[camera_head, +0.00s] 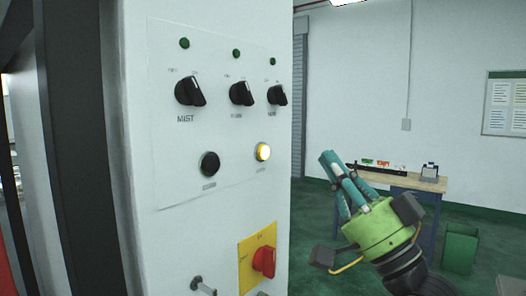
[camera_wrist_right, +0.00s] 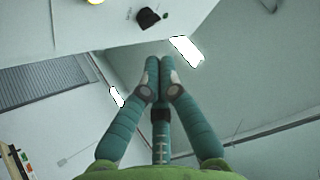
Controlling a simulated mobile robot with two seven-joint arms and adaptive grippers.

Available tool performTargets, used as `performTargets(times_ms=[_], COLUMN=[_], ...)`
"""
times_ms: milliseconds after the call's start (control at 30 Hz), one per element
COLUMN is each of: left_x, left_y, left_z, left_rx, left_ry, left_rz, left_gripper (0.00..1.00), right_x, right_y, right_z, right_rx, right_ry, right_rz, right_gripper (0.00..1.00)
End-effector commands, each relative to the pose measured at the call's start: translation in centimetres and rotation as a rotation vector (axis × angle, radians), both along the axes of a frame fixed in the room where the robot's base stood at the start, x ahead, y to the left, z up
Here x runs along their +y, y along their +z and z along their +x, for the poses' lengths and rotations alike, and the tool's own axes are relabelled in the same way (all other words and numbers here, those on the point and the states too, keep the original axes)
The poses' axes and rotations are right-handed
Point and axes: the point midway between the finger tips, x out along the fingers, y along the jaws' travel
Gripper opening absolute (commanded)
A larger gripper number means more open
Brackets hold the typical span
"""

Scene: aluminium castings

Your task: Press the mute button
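A white control panel (camera_head: 222,110) fills the left-middle of the head view. A round black button (camera_head: 209,164) and a lit yellow button (camera_head: 263,152) sit in its lower row. Their labels are too small to read, so I cannot tell which is the mute button. My right gripper (camera_head: 329,160) is to the right of the panel, apart from it, fingers pointing up and left. In the right wrist view its teal fingers (camera_wrist_right: 160,66) meet at the tips with nothing between them. The yellow button (camera_wrist_right: 95,2) is cut by that view's top edge. My left gripper is out of view.
Three black rotary knobs (camera_head: 242,94) and small green lamps (camera_head: 236,53) are above the buttons. A red switch on a yellow plate (camera_head: 245,272) is below. A workbench (camera_head: 408,181) and a green bin (camera_head: 460,249) stand farther back at the right.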

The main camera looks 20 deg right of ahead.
Motion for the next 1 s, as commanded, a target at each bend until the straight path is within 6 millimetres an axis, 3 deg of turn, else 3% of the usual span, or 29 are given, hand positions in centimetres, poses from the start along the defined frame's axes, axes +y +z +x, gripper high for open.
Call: performTargets(times_ms=[267, 733, 1000], left_x=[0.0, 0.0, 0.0], left_y=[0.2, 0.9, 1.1], left_z=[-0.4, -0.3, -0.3], left_rx=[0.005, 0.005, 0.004], left_ry=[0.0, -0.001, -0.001], left_rz=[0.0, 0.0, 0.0], left_gripper=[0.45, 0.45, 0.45], right_x=[0.3, 3.5, 4.4], right_y=[0.0, 0.1, 0.0], right_z=[0.8, 6.1, 7.6], right_rx=[0.002, 0.002, 0.002], right_ry=[0.001, 0.0, -0.001], right_rz=[0.003, 0.002, 0.001], right_gripper=[0.0, 0.0, 0.0])
